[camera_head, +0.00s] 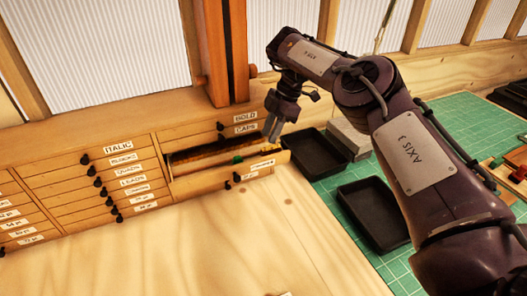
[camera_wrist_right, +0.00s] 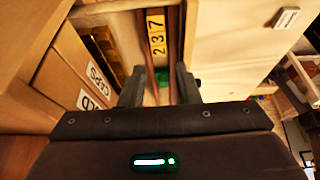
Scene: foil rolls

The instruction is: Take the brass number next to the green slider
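In the right wrist view, yellow brass numbers (camera_wrist_right: 156,33) reading 2, 3 and 7 stand in a row inside a narrow open drawer. The green slider (camera_wrist_right: 163,77) sits below the row in that picture, nearer my fingers. It also shows as a small green spot in the head view (camera_head: 238,159). My right gripper (camera_wrist_right: 160,90) is open, its two fingers apart with the slider visible between and beyond them. In the head view my right gripper (camera_head: 273,126) hangs over the right end of the open drawer (camera_head: 225,178). Nothing shows in its grip. My left gripper is not in view.
The wooden cabinet (camera_head: 110,185) holds several labelled closed drawers with black knobs. A wooden post (camera_head: 222,55) rises behind the open drawer. Black trays (camera_head: 376,215) and a grey block (camera_head: 348,138) lie on the green mat to the right. The wooden tabletop in front is clear.

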